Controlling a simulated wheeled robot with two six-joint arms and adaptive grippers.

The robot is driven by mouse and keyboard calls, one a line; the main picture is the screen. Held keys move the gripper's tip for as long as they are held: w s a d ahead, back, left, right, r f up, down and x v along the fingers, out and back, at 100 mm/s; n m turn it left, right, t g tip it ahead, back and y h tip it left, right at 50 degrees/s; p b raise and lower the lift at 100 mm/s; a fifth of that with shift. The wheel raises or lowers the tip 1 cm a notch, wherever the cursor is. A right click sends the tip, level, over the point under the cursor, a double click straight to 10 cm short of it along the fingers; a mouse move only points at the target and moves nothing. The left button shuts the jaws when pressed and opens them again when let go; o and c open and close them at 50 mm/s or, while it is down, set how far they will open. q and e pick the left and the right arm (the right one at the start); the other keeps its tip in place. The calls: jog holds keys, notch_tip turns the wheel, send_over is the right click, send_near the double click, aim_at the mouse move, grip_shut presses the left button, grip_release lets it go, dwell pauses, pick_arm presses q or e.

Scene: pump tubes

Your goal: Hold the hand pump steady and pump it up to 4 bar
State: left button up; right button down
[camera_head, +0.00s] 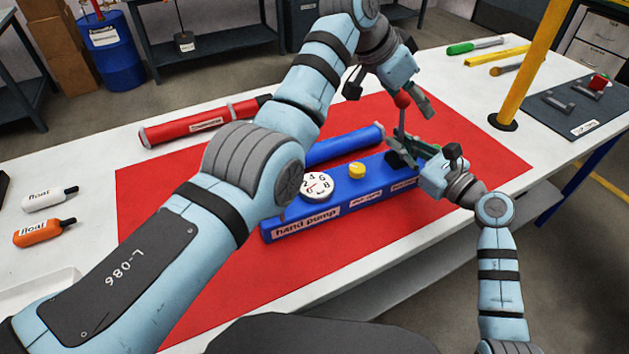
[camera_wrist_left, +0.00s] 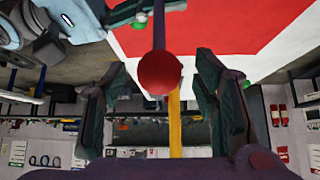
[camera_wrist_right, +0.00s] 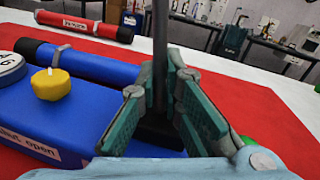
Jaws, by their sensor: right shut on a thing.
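The blue hand pump (camera_head: 345,204) lies on a red mat, with a white gauge (camera_head: 316,186) and a yellow knob (camera_head: 356,170) on top. The gauge needle is too small to read. A thin dark lever rod (camera_head: 402,125) rises from its right end, topped by a red ball (camera_head: 402,100). My left gripper (camera_head: 390,95) is open around the ball; the left wrist view shows the ball (camera_wrist_left: 159,73) between spread fingers. My right gripper (camera_head: 412,160) is shut on the pump at the black part (camera_wrist_right: 158,135) by the rod's foot, partly hidden by the fingers.
A blue tube joins the pump behind my left arm. A red cylinder (camera_head: 195,125) lies at the mat's back left edge. A yellow post (camera_head: 530,70) stands at the right. Two bottles, white (camera_head: 48,198) and orange (camera_head: 42,233), lie at the left. The front mat is clear.

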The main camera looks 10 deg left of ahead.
pick_arm(q)
jog(key=v, duration=0.7)
dwell(0.3)
jog(key=shift+a, duration=0.1)
jog(key=shift+c, duration=0.8)
jog(key=s+a+r, duration=0.2)
jog(key=a, duration=0.1)
jog(key=x, duration=1)
jog(key=shift+f, duration=0.1)
jog(key=shift+f, duration=0.1)
grip_shut()
